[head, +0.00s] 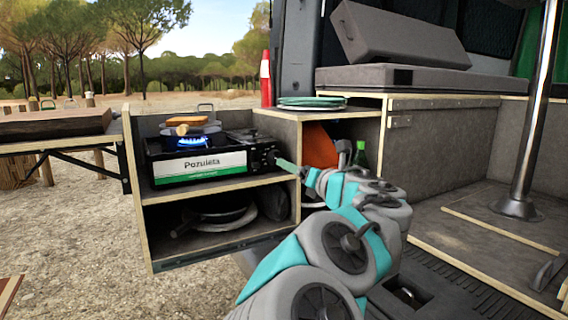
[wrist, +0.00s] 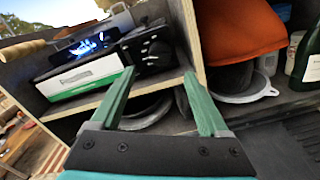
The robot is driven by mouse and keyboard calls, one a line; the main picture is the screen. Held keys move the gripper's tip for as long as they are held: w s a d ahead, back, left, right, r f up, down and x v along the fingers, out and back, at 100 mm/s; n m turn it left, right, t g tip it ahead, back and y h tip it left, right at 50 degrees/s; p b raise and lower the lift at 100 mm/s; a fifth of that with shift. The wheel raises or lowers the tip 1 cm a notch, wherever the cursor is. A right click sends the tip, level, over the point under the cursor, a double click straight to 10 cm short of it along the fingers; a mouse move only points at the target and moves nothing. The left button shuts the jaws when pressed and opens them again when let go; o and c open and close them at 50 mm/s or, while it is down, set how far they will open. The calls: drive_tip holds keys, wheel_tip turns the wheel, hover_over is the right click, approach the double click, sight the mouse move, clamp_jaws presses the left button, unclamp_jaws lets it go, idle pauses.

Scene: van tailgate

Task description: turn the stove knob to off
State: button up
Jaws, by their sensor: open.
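The camp stove (head: 200,160) sits on the upper shelf of the pull-out unit, with a blue flame burning at its left. Its dark knob panel (head: 262,156) is at the stove's right end, and it also shows in the wrist view (wrist: 154,50). The knob itself is small and dark there, and its setting cannot be read. My gripper (head: 282,162) is just right of the panel in the head view. In the wrist view my gripper (wrist: 158,82) has its two green fingers spread with nothing between them, the left one in front of the stove's right end.
An upright divider (wrist: 188,45) stands right of the stove. Beyond it are an orange item (wrist: 240,30), a white funnel (wrist: 245,90) and a green bottle (wrist: 306,60). A pan (head: 215,210) lies on the lower shelf. A wooden-handled item (head: 188,122) rests above the flame.

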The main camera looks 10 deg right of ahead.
drive_tip(key=x, duration=0.7)
drive_tip(key=shift+c, duration=0.3)
clamp_jaws()
idle(0.4)
